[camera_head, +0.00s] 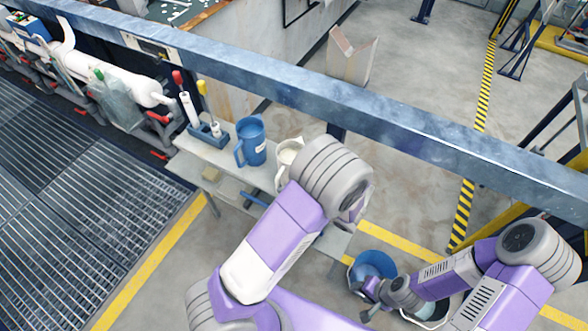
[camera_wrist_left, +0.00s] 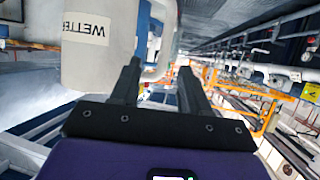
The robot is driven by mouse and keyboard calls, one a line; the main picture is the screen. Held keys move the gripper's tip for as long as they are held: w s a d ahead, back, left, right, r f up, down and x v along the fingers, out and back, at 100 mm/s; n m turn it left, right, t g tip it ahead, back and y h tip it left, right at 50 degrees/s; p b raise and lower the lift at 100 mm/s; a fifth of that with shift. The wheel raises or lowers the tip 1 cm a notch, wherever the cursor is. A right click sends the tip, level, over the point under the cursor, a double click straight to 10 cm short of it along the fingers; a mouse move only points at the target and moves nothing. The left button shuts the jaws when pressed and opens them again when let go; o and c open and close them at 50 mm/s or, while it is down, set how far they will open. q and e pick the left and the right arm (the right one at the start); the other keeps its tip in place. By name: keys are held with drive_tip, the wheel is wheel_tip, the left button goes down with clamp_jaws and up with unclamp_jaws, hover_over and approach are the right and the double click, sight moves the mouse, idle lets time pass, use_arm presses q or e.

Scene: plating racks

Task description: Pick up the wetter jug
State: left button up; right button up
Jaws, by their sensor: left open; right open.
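In the head view the white jug (camera_head: 287,154) stands on a small bench, partly hidden by my left arm. My left gripper (camera_wrist_left: 159,70) is open at the jug's handle side. The handle (camera_wrist_left: 167,40) shows between and beyond the fingertips; I cannot tell whether they touch it. In the head view the left fingers are hidden by the arm. My right gripper (camera_head: 367,300) is open and empty, low beside a blue bucket.
A blue jug (camera_head: 251,141) with a label stands left of the white jug on the bench (camera_head: 207,157). A holder (camera_head: 206,132) with red- and yellow-topped tools is farther left. A blue bucket (camera_head: 374,263) stands on the floor.

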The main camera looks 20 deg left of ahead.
use_arm(q)
drive_tip(key=b+x, duration=0.2)
drive_tip(key=x, duration=0.5)
drive_tip(key=shift+s+a, duration=0.15)
drive_tip(key=shift+a, duration=0.1)
drive_tip(key=shift+r, duration=0.1)
clamp_jaws()
idle(1.1)
